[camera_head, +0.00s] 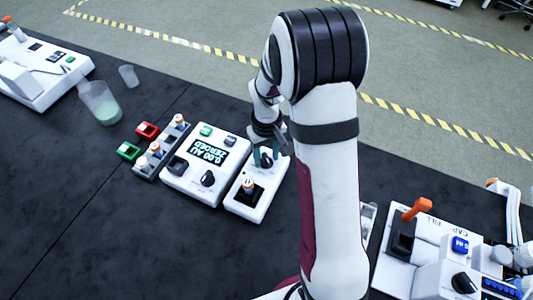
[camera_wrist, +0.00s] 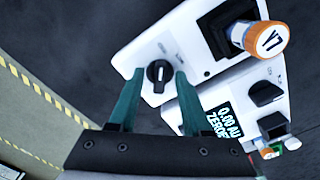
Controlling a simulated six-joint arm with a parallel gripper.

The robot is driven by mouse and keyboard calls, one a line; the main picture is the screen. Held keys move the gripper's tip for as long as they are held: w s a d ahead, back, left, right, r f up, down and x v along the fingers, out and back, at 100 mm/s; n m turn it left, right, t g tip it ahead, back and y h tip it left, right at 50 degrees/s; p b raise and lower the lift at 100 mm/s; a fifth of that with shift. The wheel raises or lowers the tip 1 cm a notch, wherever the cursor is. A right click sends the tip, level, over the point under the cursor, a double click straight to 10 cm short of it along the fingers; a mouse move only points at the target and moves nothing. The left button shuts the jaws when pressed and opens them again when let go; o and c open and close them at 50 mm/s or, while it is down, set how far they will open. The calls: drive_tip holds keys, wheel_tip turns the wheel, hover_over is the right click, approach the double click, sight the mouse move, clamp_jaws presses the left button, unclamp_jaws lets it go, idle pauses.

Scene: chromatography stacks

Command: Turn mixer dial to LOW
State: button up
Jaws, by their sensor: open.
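The mixer (camera_head: 234,201) is a white box in the middle of the head view. It also fills the upper middle of the wrist view (camera_wrist: 185,38). Its black dial (camera_wrist: 158,76) has a white pointer mark; the small labels beside it are unreadable. My gripper (camera_wrist: 159,79) is open, with one green finger on each side of the dial. I cannot tell whether either finger touches it. In the head view my gripper (camera_head: 266,153) is over the dial end of the mixer and partly hides the dial.
An orange-capped vial (camera_wrist: 268,40) marked V7 stands in the mixer's black socket. Close beside the mixer is a white meter (camera_head: 179,184) reading 0.00 AU ZEROED, with its own dark knob (camera_head: 208,179). A vial rack (camera_head: 161,154) and a beaker (camera_head: 101,103) are farther left.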

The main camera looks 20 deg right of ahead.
drive_tip(key=shift+c, duration=0.3)
clamp_jaws()
drive_tip(key=m, duration=0.9)
drive_tip(key=shift+a+r+m, duration=0.1)
drive_tip(key=shift+m, duration=0.2)
idle(0.6)
drive_tip(key=shift+o, duration=0.3)
unclamp_jaws()
